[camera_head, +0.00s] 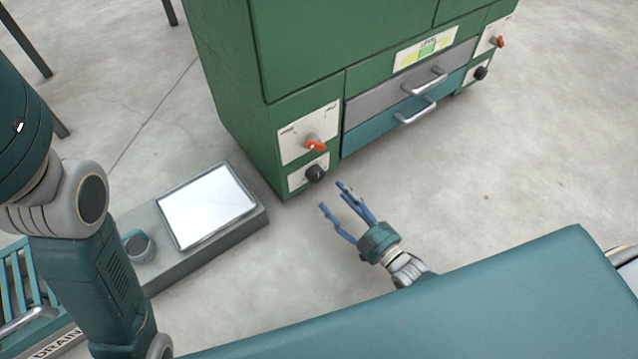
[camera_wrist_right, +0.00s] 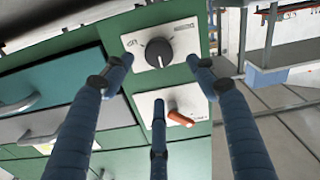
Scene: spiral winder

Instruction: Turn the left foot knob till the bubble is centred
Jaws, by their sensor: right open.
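The left foot knob (camera_head: 315,173) is black, on a white plate low on the near left corner of the green cabinet. In the right wrist view the black knob (camera_wrist_right: 159,52) appears upside down, with its plate between my finger ends. My right gripper (camera_head: 333,198) is open and empty, its three blue fingers pointing at the knob, apart from it in the head view. The level panel (camera_head: 427,50) has a green middle and yellow sides; its bubble is too small to make out. My left arm shows at the left; its gripper is out of frame.
An orange lever (camera_head: 315,145) sits just above the knob. Two drawers with bar handles (camera_head: 418,112) are to its right. Another black knob (camera_head: 480,73) is at the cabinet's far right. A low grey box (camera_head: 262,217) with a pale screen stands left. The floor at right is clear.

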